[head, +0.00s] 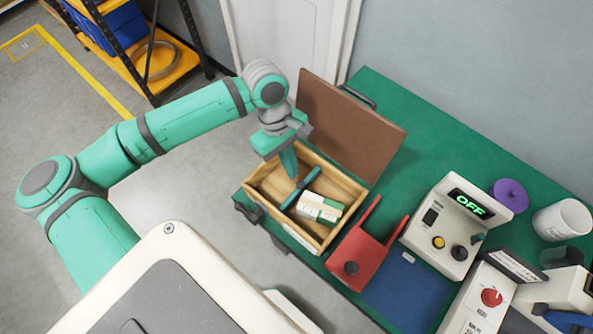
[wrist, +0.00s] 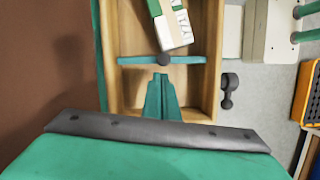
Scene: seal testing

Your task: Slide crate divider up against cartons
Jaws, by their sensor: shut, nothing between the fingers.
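The wooden crate (head: 262,212) stands open on the green table, and its walls also show in the wrist view (wrist: 214,38). The teal crate divider (head: 291,201) spans the crate crosswise; in the wrist view the divider (wrist: 190,60) has a dark round knob at its middle. White and green cartons (head: 320,209) lie on the far side of it from my gripper; in the wrist view the cartons (wrist: 170,24) are tilted and close to the knob. My gripper (head: 292,176) reaches down into the crate. Its fingers (wrist: 161,78) are shut and empty, just short of the knob; contact is unclear.
The crate's brown lid (head: 348,125) stands raised behind it. A red forked fixture (head: 366,252), a blue mat (head: 408,287) and a tester reading OFF (head: 455,227) are to the right. The crate floor (wrist: 128,85) around my fingers is bare.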

